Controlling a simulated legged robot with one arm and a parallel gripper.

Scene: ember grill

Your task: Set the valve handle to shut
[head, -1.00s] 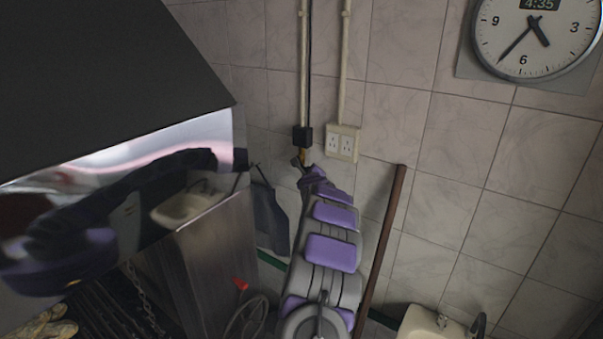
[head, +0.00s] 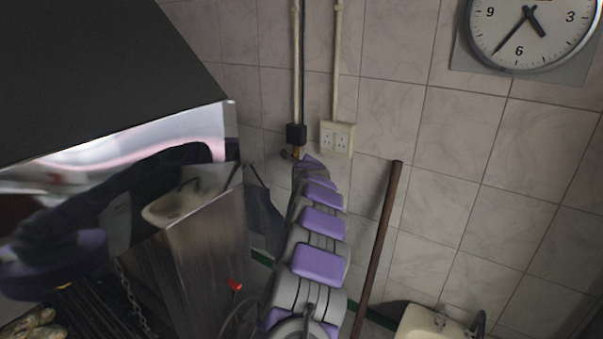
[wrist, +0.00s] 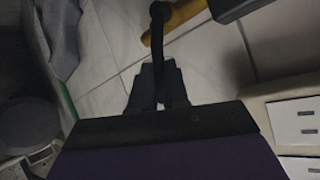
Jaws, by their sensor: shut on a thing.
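The valve sits on the short yellow pipe (head: 296,152) under a black box (head: 296,135) on the tiled wall. The wrist view shows this yellow pipe (wrist: 182,18) at the top, with the dark valve handle (wrist: 165,48) running down from it. My gripper (wrist: 158,88) is shut on the handle's lower end. Its jaws cover that end. In the head view my arm reaches up to the valve and hides most of the handle and my gripper. The handle's exact angle to the pipe is hard to tell.
A double socket (head: 337,137) is close right of the valve. A brown pole (head: 378,245) leans right of my arm. A metal grill hood (head: 110,80) fills the left. A dark cloth (head: 262,215) hangs left of my arm. A basin (head: 430,322) is at lower right.

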